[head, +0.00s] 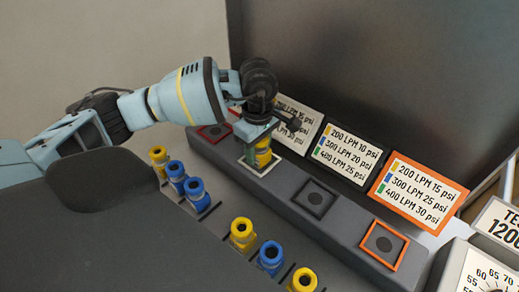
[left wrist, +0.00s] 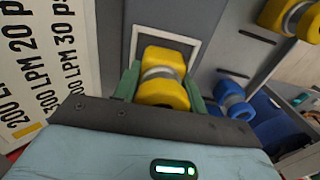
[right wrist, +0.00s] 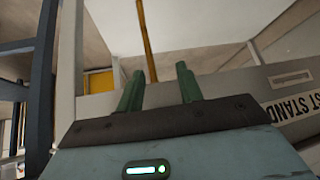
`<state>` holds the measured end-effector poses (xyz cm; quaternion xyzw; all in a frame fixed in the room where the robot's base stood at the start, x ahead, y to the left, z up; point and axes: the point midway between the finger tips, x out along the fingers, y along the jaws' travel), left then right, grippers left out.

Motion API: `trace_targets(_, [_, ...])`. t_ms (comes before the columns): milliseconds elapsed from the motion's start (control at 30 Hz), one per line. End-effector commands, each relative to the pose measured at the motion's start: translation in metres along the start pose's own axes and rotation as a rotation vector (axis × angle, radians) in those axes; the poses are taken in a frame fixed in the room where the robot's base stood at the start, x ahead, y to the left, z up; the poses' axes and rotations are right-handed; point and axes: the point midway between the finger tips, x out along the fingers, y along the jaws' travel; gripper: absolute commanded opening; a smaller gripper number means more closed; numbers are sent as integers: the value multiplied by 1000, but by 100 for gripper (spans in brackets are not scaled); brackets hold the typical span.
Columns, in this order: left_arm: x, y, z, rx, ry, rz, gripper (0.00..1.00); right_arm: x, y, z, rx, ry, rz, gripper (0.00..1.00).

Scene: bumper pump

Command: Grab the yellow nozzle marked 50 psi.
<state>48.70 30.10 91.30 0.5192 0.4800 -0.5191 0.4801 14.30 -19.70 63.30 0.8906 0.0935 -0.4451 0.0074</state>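A yellow nozzle (head: 263,157) with a grey middle band stands at the white-framed square (head: 248,168) on the dark ledge. My left gripper (head: 255,150) is over it, and the left wrist view shows the nozzle (left wrist: 163,78) between the two green fingers (left wrist: 162,88). The fingers lie close along its sides; I cannot tell whether they press on it. Other yellow nozzles stand at the left (head: 158,155), in front (head: 241,233) and at the bottom edge (head: 303,281). No psi marking is legible on any nozzle. My right gripper (right wrist: 160,88) is open and empty.
Blue nozzles (head: 176,171) (head: 270,257) stand among the yellow ones. The ledge has a black-framed square (head: 315,199) and an orange-framed square (head: 384,244), both empty. Label plates (head: 418,193) lean behind the ledge. A test-stand gauge (head: 486,275) is at the bottom right.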

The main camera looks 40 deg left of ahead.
Motion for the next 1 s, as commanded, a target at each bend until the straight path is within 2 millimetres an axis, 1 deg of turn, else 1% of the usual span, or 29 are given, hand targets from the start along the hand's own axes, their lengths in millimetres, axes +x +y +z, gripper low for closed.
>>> trace_targets(33, [0, 0, 0, 0, 0, 0, 25, 0, 0, 0, 0, -1, 0, 36])
trace_targets(133, [0, 0, 0, 0, 0, 0, 12, 0, 0, 1, 0, -2, 0, 36])
trace_targets(467, [-3, 0, 0, 0, 0, 2, 12, -1, 0, 3, 0, -6, 0, 36])
trace_targets(667, [-19, 1, 0, 1, 0, 4, 12, 0, 0, 5, 0, -10, -1, 36])
trace_targets(767, [-35, 1, 0, 0, 0, 5, 12, 1, 0, 8, 0, -14, -1, 36])
trace_targets(867, [-36, -15, 2, 3, 1, -1, 12, 2, 0, 9, 0, -15, -2, 36])
trace_targets(1000, [-39, -44, 8, 3, 1, 0, 12, 3, 0, 11, 1, -19, -2, 36])
